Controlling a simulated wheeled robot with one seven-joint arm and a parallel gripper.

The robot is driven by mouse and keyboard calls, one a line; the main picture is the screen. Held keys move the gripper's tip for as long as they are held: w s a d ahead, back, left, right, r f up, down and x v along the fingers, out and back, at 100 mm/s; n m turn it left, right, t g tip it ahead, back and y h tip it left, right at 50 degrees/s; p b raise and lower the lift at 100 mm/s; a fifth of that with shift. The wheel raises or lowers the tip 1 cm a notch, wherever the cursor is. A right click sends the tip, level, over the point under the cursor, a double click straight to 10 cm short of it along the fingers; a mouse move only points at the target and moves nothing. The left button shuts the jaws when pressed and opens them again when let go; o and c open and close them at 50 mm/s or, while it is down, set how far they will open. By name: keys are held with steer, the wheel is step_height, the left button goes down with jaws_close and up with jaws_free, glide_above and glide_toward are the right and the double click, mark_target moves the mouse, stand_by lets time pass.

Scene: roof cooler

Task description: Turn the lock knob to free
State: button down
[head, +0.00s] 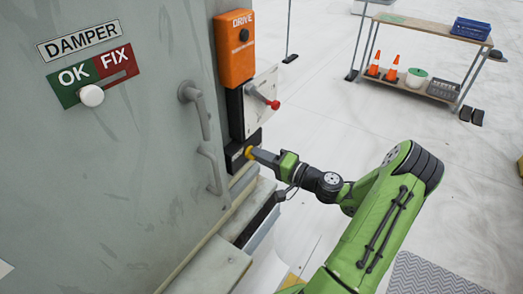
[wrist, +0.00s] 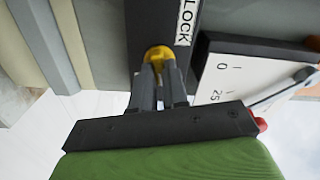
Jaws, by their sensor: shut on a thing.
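The lock knob is yellow and sits on a dark plate beside a white label reading LOCK (wrist: 186,20). In the wrist view the knob (wrist: 158,54) is between my gripper's fingertips (wrist: 160,68), and the fingers are shut on it.
An orange DRIVE box (head: 235,48) is above the lock, with a white scale plate and red-tipped lever (head: 262,97) between. Grey handles (head: 205,110) stick out to the left. A white DAMPER knob (head: 91,95) is further left. A bench (head: 430,35) stands far back; open floor lies right.

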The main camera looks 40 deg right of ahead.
steer(key=shift+m+p, duration=0.65)
steer(key=shift+m, duration=0.45)
steer(key=shift+f, duration=0.1)
steer(key=c, duration=1.1)
jaws_free()
steer(key=shift+c, duration=0.2)
steer(key=v, duration=1.5)
steer(key=shift+s+d+p, duration=0.2)
steer(key=shift+s+p, duration=0.1)
steer(key=shift+s, duration=0.05)
